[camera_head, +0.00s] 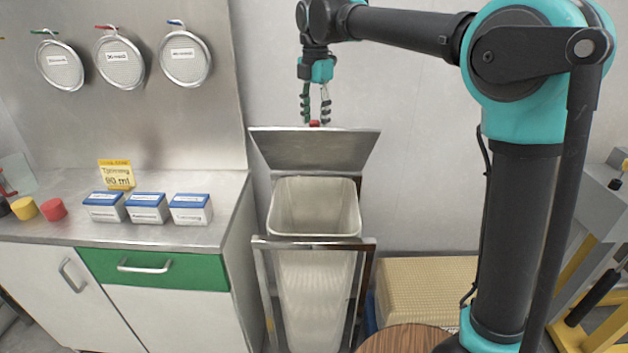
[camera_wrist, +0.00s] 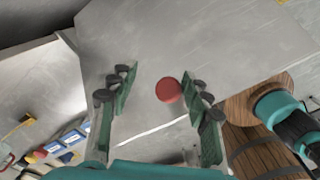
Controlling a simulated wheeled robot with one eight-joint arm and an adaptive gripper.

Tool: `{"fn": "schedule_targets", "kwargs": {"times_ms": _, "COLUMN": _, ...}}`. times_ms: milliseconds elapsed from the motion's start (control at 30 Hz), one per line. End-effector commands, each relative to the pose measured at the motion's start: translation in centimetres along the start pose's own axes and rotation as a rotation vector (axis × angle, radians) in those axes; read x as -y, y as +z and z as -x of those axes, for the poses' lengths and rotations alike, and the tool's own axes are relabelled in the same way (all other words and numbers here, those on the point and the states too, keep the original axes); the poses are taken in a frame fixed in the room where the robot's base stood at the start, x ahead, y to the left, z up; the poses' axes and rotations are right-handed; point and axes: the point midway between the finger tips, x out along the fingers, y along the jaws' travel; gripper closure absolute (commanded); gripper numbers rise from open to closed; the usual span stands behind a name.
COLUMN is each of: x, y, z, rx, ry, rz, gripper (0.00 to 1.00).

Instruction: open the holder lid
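The holder is a metal frame (camera_head: 256,246) around a tall white bin (camera_head: 318,275). Its grey metal lid (camera_head: 314,150) is raised and tilted, leaving the bin's mouth uncovered in the head view. A small red knob (camera_head: 314,123) shows at the lid's upper edge. My gripper (camera_head: 315,115) is over that edge, pointing down, with its fingers apart. In the wrist view, the red knob (camera_wrist: 168,90) lies between the spread fingers of my gripper (camera_wrist: 158,82), closer to the right finger. Whether that finger touches it I cannot tell.
A counter (camera_head: 150,234) with several blue-and-white boxes stands left of the holder. Round sieves (camera_head: 120,64) hang on the panel above. A woven crate (camera_head: 430,290) and a round wooden top (camera_head: 400,340) are at the lower right. The wall is close behind the lid.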

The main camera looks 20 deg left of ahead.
Motion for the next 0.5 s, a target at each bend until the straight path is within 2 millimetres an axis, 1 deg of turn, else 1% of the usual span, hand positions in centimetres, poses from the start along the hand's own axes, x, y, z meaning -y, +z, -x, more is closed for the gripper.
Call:
{"fn": "schedule_targets", "kwargs": {"times_ms": 100, "x": 1.4, "y": -1.4, "z": -1.2, "rx": -0.001, "ry": 0.001, "rz": 0.003, "gripper": 0.53}}
{"fn": "schedule_targets", "kwargs": {"times_ms": 267, "x": 3.0, "y": -3.0, "z": -3.0, "rx": -0.001, "ry": 0.001, "rz": 0.002, "gripper": 0.53}}
{"fn": "schedule_targets", "kwargs": {"times_ms": 500, "x": 5.1, "y": -5.2, "z": -6.1, "rx": -0.001, "ry": 0.001, "rz": 0.002, "gripper": 0.53}}
